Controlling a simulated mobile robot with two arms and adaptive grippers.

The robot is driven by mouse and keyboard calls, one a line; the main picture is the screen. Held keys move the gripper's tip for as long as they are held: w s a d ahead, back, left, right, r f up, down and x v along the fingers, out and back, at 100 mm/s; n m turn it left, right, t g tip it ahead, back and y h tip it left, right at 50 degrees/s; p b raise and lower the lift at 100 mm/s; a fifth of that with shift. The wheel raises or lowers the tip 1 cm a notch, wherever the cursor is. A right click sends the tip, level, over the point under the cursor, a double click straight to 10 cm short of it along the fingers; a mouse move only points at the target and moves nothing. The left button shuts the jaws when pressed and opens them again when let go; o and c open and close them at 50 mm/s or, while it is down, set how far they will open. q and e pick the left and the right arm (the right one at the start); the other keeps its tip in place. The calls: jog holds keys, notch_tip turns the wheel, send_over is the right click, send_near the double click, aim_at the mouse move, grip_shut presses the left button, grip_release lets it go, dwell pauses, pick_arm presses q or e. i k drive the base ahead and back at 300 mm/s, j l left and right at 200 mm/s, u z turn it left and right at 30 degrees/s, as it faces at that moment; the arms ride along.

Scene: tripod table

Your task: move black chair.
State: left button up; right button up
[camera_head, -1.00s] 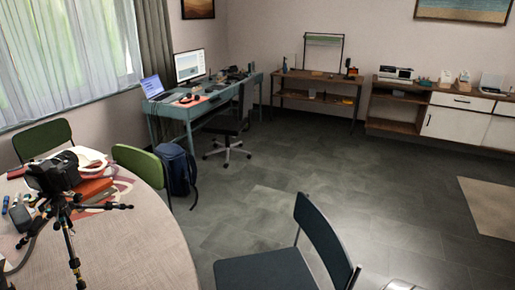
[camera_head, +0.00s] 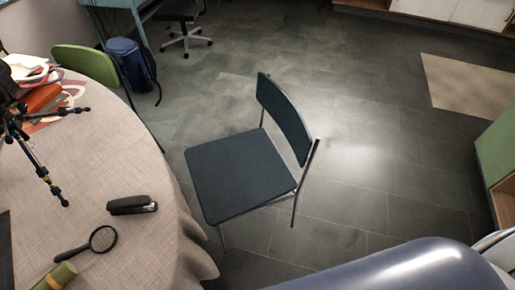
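The black chair (camera_head: 238,176) stands upright on the floor in the middle of the head view, just right of the round table. It has a dark flat seat, a dark backrest (camera_head: 284,118) on its right side and thin metal legs. The backrest faces the table across the seat. Part of the legs is hidden under the seat. Neither of my grippers is in view, and nothing is seen touching the chair.
The cloth-covered table (camera_head: 120,165) holds a stapler (camera_head: 132,205), a magnifying glass (camera_head: 102,239) and a tripod (camera_head: 35,150). A green chair (camera_head: 88,62) and blue backpack (camera_head: 130,65) stand beyond. Floor behind and right of the chair is clear. A smooth blue-grey shape (camera_head: 400,268) fills the bottom right.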

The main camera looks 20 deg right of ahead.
aim_at(233, 176)
jog(key=z, duration=0.35)
jog(key=u, duration=0.25)
jog(key=i+l+u, duration=0.1)
jog(key=l+u, duration=0.3)
jog(key=i+l+u, duration=0.1)
jog(key=l+u, duration=0.5)
jog(key=u, duration=0.15)
jog(key=l+u, duration=0.4)
